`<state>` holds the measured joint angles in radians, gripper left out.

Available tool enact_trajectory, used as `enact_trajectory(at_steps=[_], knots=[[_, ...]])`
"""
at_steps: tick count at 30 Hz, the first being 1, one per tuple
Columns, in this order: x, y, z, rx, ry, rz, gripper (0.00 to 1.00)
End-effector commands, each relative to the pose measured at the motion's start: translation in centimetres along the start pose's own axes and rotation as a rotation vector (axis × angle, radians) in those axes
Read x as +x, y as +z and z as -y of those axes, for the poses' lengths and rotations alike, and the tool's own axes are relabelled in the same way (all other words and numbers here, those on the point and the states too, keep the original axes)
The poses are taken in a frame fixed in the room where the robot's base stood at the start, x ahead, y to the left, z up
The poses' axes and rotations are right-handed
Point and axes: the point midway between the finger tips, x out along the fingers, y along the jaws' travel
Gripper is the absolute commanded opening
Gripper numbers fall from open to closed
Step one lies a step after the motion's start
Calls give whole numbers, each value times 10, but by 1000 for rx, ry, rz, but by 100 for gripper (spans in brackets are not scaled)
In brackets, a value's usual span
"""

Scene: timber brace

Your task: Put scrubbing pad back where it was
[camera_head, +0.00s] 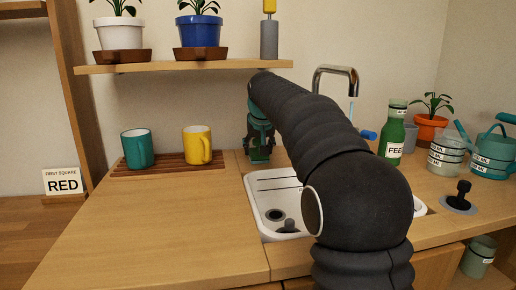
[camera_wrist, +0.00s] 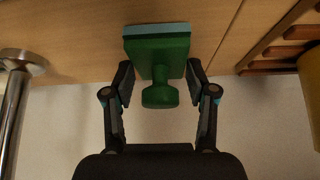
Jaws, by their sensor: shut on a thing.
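The scrubbing pad (camera_wrist: 158,47) is a green block with a knobbed handle and a pale blue-green sole. In the wrist view it sits between the two fingers of my gripper (camera_wrist: 160,75), which is shut on it. The sole is at or just above the wooden counter; I cannot tell if it touches. In the head view my gripper (camera_head: 259,140) is at the back of the counter, between the mug rack and the sink, and largely hides the pad.
A wooden rack (camera_head: 172,163) with a teal mug (camera_head: 137,149) and a yellow mug (camera_head: 197,145) stands left of my gripper. The sink (camera_head: 262,192) and tap (camera_head: 336,70) are to the right. A shelf (camera_head: 180,66) with potted plants hangs above. The front-left counter is clear.

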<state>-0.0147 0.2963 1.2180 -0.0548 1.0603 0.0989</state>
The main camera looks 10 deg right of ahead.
Motion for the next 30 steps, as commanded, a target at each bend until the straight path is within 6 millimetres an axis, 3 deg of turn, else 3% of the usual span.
enact_trajectory(at_steps=[8,9,12,23,30], knots=[[2,1,0,0,0,0,24],[1,1,0,0,0,0,64],[1,1,0,0,0,0,82],[-2,-1,0,0,0,0,82],[-36,-1,0,0,0,-4,82]])
